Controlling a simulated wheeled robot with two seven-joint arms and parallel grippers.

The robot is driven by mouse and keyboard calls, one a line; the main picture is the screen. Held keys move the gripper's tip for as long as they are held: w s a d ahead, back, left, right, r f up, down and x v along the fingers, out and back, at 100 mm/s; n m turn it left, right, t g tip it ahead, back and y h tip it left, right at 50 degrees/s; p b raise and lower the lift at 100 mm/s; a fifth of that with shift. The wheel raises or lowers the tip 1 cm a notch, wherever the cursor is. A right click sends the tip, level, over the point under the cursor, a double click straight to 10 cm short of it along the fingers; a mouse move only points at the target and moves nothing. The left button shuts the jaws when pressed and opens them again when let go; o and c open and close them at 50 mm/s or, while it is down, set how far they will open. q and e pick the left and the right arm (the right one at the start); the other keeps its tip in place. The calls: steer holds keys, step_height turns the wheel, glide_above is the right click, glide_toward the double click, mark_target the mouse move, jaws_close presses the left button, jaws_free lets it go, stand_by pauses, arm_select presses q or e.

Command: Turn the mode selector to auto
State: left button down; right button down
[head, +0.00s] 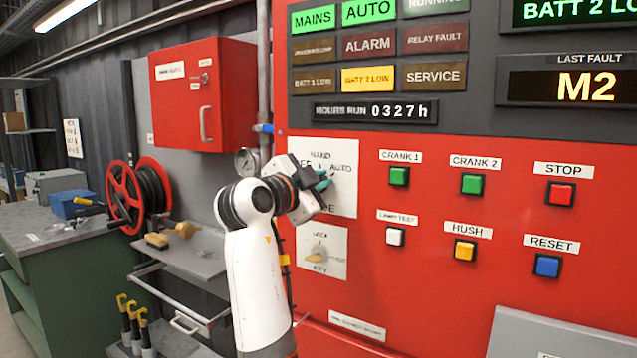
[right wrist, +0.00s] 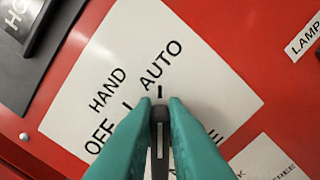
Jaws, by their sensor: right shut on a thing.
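The mode selector sits on a white plate (head: 345,200) marked HAND, OFF and AUTO on the red pump panel. In the head view my right gripper (head: 322,184) reaches the plate and hides most of the selector. In the right wrist view the teal fingertips (right wrist: 160,103) are shut on the dark selector knob (right wrist: 160,128), one on each side. The knob points straight up in this view, in line with the tick below the word AUTO (right wrist: 161,65). The lower lettering is partly hidden by the fingers. The AUTO lamp (head: 369,12) is lit green. My left gripper is not in view.
Below the plate is a key switch (head: 319,254). To the right are push buttons, including CRANK 1 (head: 399,176) and the lamp test button (head: 395,237). A gauge (head: 247,162) and a pipe stand left of the panel. A red box (head: 203,95) hangs further left.

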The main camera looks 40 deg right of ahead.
steer(key=c, duration=1.5)
jaws_free()
steer(key=shift+o, duration=0.2)
steer(key=b+v, duration=0.3)
steer(key=v, duration=0.9)
